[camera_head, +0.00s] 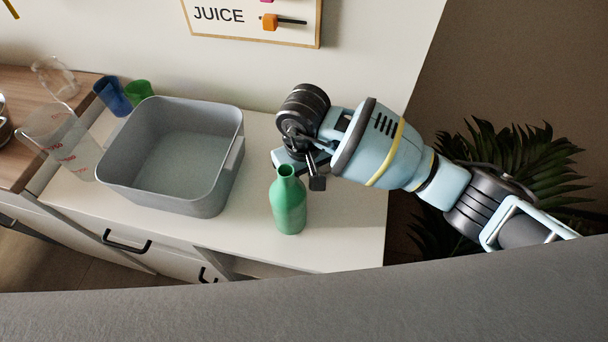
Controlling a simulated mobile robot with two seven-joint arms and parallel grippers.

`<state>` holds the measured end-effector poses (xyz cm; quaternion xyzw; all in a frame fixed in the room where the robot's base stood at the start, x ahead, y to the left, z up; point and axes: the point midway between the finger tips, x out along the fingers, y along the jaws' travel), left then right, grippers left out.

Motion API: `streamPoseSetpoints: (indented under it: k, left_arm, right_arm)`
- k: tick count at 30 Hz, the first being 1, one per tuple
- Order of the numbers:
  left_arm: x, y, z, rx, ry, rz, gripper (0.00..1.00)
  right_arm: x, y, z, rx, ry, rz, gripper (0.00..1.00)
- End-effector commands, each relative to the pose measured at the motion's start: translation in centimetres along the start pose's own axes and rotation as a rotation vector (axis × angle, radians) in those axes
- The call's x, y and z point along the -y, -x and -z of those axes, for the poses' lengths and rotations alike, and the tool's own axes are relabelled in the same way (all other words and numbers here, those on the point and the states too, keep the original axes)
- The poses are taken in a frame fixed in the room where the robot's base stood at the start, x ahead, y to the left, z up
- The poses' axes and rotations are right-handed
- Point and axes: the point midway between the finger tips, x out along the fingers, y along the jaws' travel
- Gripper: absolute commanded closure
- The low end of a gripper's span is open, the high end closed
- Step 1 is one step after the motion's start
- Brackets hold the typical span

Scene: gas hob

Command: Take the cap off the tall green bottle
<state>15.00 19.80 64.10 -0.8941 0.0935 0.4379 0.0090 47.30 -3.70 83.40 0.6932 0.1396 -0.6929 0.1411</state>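The tall green bottle (289,207) stands upright on the white counter, right of the grey basin. Its narrow neck points up, and its top shows a green rim with a darker centre; no separate cap can be made out. My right gripper (300,171) comes in from the right, close behind and beside the bottle's neck. Its dark fingers look apart, with nothing visible between them. Whether a finger touches the neck is unclear. My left gripper is not in view.
A grey basin (227,171) stands left of the bottle. A clear measuring jug (62,137), a blue cup (113,97) and a green cup (138,91) stand farther left. The counter's right end is bare. A plant (520,160) stands beyond it.

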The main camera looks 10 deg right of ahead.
Motion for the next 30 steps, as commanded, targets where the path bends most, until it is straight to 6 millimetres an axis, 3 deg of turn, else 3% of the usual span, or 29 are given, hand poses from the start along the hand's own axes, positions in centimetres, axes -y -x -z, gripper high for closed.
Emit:
streamPoseSetpoints:
  k: [4, 5, 9, 20, 23, 30]
  left_arm:
    - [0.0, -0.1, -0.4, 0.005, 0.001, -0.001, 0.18]
    - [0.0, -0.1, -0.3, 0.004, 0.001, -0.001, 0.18]
    - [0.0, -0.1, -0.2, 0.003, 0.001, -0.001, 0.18]
    - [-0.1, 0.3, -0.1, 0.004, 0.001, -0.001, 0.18]
    - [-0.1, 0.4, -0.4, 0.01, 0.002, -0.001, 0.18]
    - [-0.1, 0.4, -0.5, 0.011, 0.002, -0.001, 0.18]
  right_arm:
    - [-0.1, -0.5, 0.0, 0.001, 0.0, -0.001, 1.0]
    - [0.0, -0.4, 0.0, 0.001, 0.0, -0.001, 0.69]
    - [0.0, -0.3, 0.0, 0.001, 0.0, -0.001, 0.51]
    - [0.0, 0.2, 0.0, -0.001, 0.0, 0.0, 0.51]
    - [-0.1, 1.2, 0.1, -0.003, 0.001, -0.002, 0.51]
    - [-0.1, 5.8, 0.1, -0.005, 0.001, -0.003, 0.51]
